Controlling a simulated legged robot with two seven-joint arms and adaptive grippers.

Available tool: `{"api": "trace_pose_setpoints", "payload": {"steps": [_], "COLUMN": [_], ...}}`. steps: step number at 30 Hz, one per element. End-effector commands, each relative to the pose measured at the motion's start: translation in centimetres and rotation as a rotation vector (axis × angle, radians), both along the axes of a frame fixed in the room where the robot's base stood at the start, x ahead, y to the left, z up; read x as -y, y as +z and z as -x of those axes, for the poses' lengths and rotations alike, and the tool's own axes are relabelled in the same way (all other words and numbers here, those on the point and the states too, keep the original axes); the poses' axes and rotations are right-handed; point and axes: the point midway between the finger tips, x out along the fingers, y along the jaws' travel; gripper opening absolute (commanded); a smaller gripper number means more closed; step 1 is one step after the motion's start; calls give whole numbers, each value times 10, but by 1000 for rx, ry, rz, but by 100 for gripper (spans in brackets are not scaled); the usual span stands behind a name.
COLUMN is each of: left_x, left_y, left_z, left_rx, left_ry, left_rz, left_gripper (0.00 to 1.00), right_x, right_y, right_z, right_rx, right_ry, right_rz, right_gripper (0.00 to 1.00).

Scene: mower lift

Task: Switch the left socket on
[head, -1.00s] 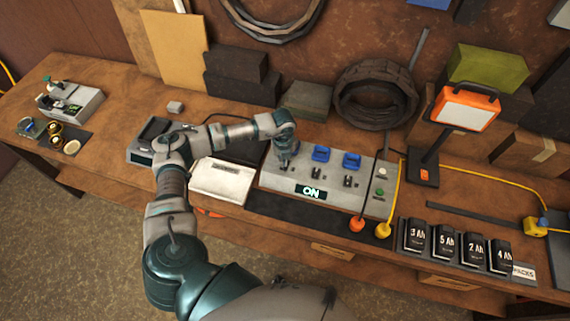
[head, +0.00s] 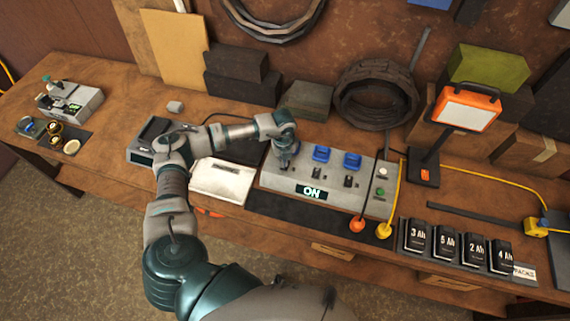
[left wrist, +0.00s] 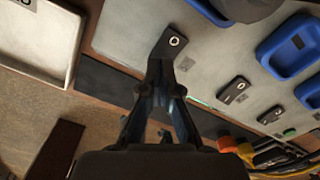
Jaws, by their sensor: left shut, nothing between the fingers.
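The grey socket box (head: 328,202) stands on the bench with a lit "ON" display (head: 311,192). Two blue sockets (head: 321,153) (head: 352,160) show clearly in the head view; the left end is hidden by my left gripper (head: 284,163). In the left wrist view, the left black switch (left wrist: 171,43) lies right at the fingertips of my left gripper (left wrist: 160,68). The fingers are shut and empty, seemingly touching or just above its lower end. A blue socket (left wrist: 205,9) beside it is partly covered by a dark rounded shape. My right gripper is out of view.
A white tray (head: 222,184) stands left of the box. Black and yellow cables run over the box's right end. Several battery packs (head: 445,243) and a work lamp (head: 465,107) stand to the right. A dark mat (head: 290,212) lies in front.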

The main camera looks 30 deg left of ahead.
Motion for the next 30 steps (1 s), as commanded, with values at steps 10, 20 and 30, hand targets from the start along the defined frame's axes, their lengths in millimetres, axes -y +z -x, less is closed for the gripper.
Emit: {"api": "trace_pose_setpoints", "payload": {"steps": [10, 20, 30], "left_x": [3, 1, 1], "left_y": [-5, -11, -16], "left_z": [0, 0, 0], "left_rx": [0, 0, 0], "left_ry": [0, -1, -1], "left_rz": [-1, 0, 0], "left_gripper": [0, 0, 0], "right_x": [-19, -9, -6], "right_y": [-4, -8, -11], "right_z": [1, 1, 1], "right_rx": [-1, -1, -2], "right_ry": [-3, 1, 1], "right_rz": [-23, -11, -7], "right_gripper": [40, 40, 40]}}
